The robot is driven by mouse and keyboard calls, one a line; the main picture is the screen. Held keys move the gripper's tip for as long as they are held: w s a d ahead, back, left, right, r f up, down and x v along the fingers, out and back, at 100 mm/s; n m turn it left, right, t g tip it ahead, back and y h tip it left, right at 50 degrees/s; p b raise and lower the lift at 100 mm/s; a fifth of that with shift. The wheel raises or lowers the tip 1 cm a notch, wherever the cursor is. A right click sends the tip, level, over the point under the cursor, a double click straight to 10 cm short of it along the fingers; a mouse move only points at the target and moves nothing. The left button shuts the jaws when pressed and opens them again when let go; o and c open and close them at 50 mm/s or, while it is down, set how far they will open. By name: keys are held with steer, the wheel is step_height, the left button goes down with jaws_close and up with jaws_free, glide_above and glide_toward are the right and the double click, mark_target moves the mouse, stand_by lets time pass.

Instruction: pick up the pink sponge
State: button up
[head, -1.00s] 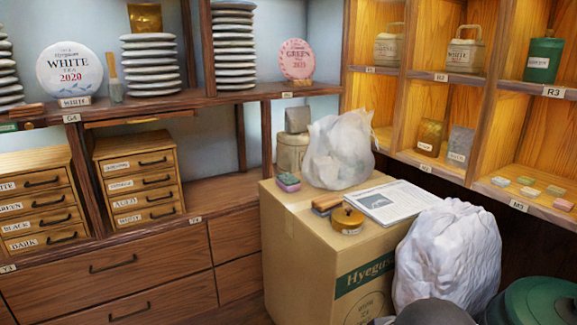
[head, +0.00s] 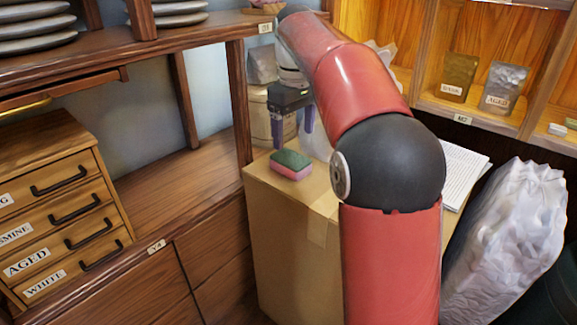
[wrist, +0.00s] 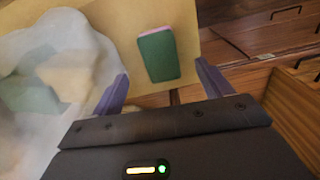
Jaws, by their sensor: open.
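The pink sponge (head: 290,168) has a green top layer and lies flat on the cardboard box (head: 285,215), near its back left corner. In the wrist view the sponge (wrist: 158,56) shows its green face with a thin pink edge, centred ahead of the jaws. My gripper (head: 293,142) is above and just behind the sponge in the head view, pointing down. Its two purple fingers are apart and empty; in the wrist view my gripper (wrist: 160,90) spans wider than the sponge. The fingers do not appear to touch it.
A translucent plastic bag (wrist: 60,75) stands close to the left finger in the wrist view. Printed papers (head: 462,172) lie on the box, partly behind my arm. A white sack (head: 507,245) stands to the right. Wooden drawers (head: 70,215) are at left.

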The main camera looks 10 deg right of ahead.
mark_target(291, 158)
steer(key=shift+w+f, duration=0.25)
steer(key=shift+w, duration=0.25)
steer(key=shift+w+f, duration=0.1)
steer(key=shift+f, duration=0.1)
steer(key=f+b, duration=0.1)
steer(key=f, duration=0.1)
steer(key=f+b, duration=0.1)
steer(key=f, duration=0.4)
steer(key=shift+a+f+b, duration=0.15)
steer(key=shift+a+b, duration=0.1)
steer(key=shift+b, duration=0.15)
steer(key=c, duration=1)
steer(key=shift+c, duration=0.2)
